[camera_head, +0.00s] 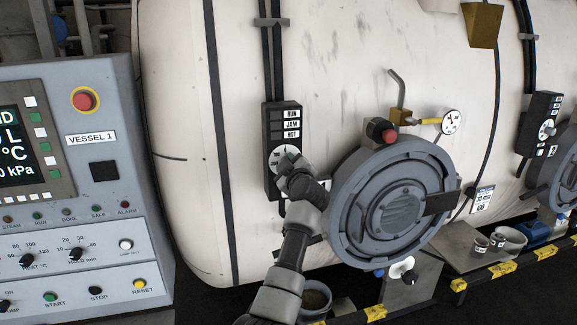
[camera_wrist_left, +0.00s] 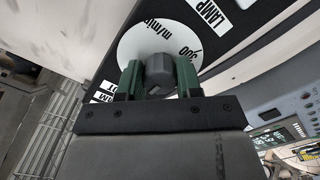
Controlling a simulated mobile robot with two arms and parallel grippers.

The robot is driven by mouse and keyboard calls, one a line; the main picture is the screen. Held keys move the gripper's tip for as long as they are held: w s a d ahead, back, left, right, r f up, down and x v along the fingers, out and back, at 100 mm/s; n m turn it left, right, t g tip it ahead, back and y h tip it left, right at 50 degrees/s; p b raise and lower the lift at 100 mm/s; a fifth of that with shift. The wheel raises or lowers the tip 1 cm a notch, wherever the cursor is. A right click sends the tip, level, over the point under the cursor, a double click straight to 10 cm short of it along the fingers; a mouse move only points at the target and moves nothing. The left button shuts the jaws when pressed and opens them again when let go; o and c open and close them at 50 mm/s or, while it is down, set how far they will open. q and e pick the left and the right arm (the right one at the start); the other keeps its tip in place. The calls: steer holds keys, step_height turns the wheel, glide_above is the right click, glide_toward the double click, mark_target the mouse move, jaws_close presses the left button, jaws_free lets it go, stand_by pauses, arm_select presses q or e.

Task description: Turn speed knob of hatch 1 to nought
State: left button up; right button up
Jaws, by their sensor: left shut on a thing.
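The black control box (camera_head: 270,120) with RUN, JAM and HOT labels hangs on the vessel, left of the round hatch (camera_head: 395,205). Its white dial (camera_head: 276,156) shows above and left of my left gripper (camera_head: 289,163). In the left wrist view the dark speed knob (camera_wrist_left: 158,69) stands in front of the white dial plate (camera_wrist_left: 155,37), marked m/min and 300. My left gripper's green fingers (camera_wrist_left: 157,77) are shut on the knob, one on each side. The knob's pointer and its exact setting are hidden. My right gripper is in neither view.
The VESSEL 1 panel (camera_head: 104,170) stands at the left, with a red stop button (camera_head: 84,101). A red-topped fitting (camera_head: 381,131) and a gauge (camera_head: 451,122) sit above the hatch. A second control box (camera_head: 541,125) hangs at the right.

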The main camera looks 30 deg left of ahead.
arm_select(q)
steer(key=shift+f, duration=0.15)
steer(key=o, duration=0.9)
steer(key=b+v, duration=0.3)
steer(key=v, duration=0.8)
steer(key=shift+w+b, duration=0.1)
steer(key=shift+b, duration=0.2)
